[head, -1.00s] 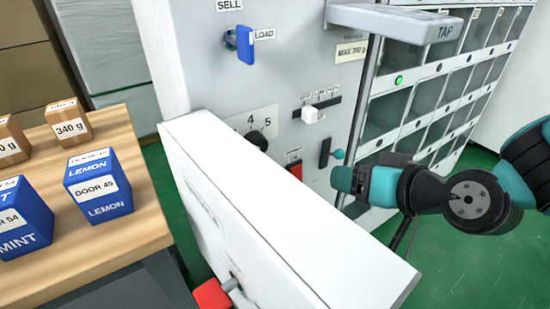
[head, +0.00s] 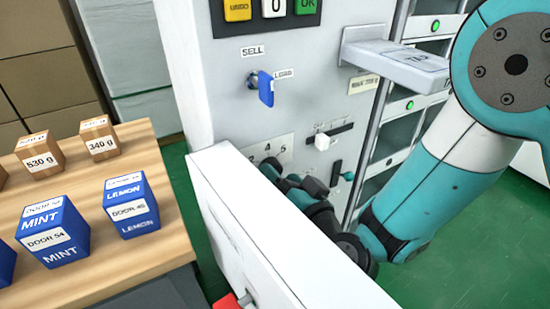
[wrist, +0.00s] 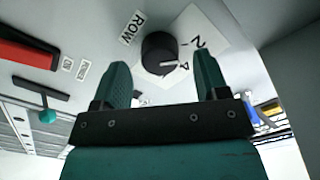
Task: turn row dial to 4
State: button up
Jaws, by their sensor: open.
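The row dial (wrist: 158,52) is a round black knob on the grey panel, beside a "ROW" label (wrist: 131,28) in the wrist view. Its white mark points toward the "4" on the white number plate (wrist: 205,38); a "2" also shows there. My gripper (wrist: 161,68) is open, its two teal fingers spread with the dial between them in the picture. I cannot tell whether they touch it. In the head view the dial (head: 270,165) is partly hidden by my dark gripper (head: 285,182), and part of the number plate shows above.
A white wall-like panel (head: 265,235) stands just in front of my gripper. A blue SELL/LOAD key (head: 266,88), a white slider (head: 322,141) and a teal-tipped lever (head: 347,176) are nearby. A wooden table (head: 165,225) with boxes is at left.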

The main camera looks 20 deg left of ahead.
jog(key=shift+p+x, duration=0.8)
jog(key=shift+p, duration=0.05)
jog(key=shift+f, duration=0.1)
jog(key=shift+a, duration=0.1)
jog(key=c, duration=0.9)
